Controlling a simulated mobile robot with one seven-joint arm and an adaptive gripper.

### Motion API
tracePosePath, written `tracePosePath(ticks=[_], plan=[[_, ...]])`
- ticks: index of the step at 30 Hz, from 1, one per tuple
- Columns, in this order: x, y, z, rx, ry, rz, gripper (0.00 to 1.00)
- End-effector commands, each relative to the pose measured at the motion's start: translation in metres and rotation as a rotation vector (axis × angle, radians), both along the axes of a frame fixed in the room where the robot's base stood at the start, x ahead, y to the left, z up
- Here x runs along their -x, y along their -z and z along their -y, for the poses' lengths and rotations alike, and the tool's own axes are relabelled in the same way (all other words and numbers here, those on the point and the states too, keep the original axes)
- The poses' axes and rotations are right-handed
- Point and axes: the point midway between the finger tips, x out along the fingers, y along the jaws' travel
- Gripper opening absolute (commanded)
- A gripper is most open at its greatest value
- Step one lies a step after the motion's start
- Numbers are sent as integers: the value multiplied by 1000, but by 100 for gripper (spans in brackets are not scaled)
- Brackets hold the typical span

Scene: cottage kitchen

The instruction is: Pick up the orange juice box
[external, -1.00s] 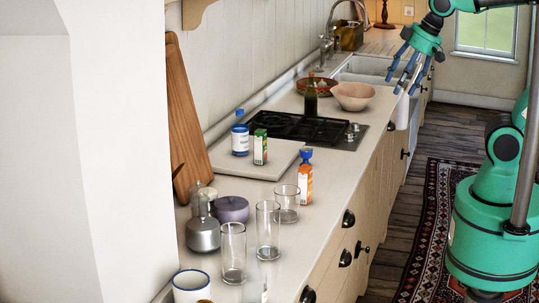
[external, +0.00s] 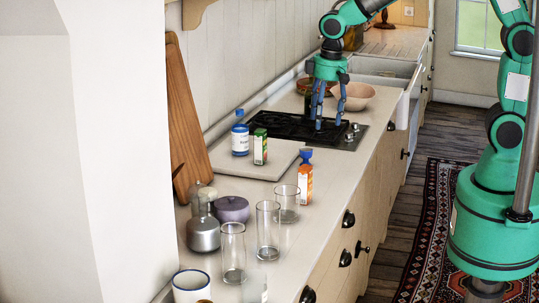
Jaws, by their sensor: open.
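The orange juice box (external: 305,181) is a small orange and white carton with a blue top. It stands upright on the pale counter, right of the white board and behind the drinking glasses. My gripper (external: 328,120) points down with its fingers apart and empty. In the picture it is above and a little right of the carton, in front of the stove's right part, and apart from the carton. Its exact height over the counter is hard to tell.
A green carton (external: 260,147) and a blue-and-white bottle (external: 240,137) stand on the white board (external: 272,166). Several clear glasses (external: 268,231) stand nearer the camera, one close to the juice box. The black stove (external: 285,125) and a bowl (external: 353,97) lie farther back.

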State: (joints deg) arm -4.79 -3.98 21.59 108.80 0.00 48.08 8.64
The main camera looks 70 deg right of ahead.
Motion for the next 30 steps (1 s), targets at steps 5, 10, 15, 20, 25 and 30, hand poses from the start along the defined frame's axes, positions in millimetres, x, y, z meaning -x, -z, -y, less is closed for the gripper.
tracePosePath(ticks=[5,10,15,20,25,30], plan=[[-27,41,-9,3,9,-56,59],[-40,67,-15,6,14,-87,59],[-44,77,-16,7,17,-97,59],[-44,77,-16,7,17,-97,59],[-44,77,-16,7,17,-96,59],[-44,85,-16,7,17,-96,59]])
